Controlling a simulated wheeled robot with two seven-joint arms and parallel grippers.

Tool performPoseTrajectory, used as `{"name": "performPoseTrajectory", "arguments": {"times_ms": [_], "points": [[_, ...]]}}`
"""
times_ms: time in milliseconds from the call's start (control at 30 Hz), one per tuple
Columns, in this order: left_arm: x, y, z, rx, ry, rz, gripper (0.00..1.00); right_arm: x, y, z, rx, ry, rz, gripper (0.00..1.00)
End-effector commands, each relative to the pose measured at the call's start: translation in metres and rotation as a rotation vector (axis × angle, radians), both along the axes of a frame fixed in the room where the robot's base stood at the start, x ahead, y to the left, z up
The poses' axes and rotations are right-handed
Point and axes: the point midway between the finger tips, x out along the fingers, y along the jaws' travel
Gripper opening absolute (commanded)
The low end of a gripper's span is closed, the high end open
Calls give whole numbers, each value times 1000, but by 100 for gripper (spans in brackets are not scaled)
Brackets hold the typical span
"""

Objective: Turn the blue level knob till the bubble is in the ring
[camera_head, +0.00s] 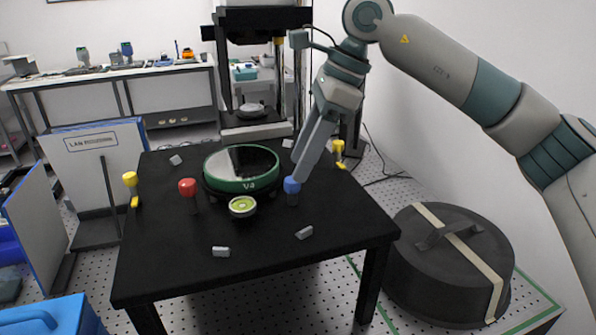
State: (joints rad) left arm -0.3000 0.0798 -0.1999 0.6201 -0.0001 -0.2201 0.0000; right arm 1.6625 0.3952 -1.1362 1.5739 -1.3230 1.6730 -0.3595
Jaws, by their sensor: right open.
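The blue level knob (292,186) stands on the black table (270,270), right of the bubble level. My right gripper (298,178) reaches down from above with its fingertips at the top of the blue knob. Its jaws are open, and whether they touch the knob is hard to tell. The round bubble level (242,207) has a yellow-green face at the table's middle. A ring mark shows on it, but the bubble's exact place is too small to tell. A red knob (187,188) stands left of the level. My left gripper is not in view.
A green-rimmed round optic (241,170) sits behind the level. Yellow knobbed posts (131,188) stand at the table's left and right sides. Small grey blocks (221,251) lie on the table. A black round case (447,265) stands on the floor at right. The table's front is mostly clear.

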Motion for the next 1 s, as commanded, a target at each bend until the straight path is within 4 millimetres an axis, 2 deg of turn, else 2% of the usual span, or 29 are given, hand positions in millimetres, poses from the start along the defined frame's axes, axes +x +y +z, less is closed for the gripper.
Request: {"name": "performPoseTrajectory", "arguments": {"times_ms": [267,467,600,833,1000], "points": [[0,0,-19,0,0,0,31,1,-21,49,2,-3,-2,42],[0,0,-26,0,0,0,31,2,-36,87,1,-2,-2,42],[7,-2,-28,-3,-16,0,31,2,-45,109,1,-1,-2,42],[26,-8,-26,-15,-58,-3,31,3,-52,127,0,-1,0,42],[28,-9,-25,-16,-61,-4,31,3,-53,130,0,0,0,42]]}}
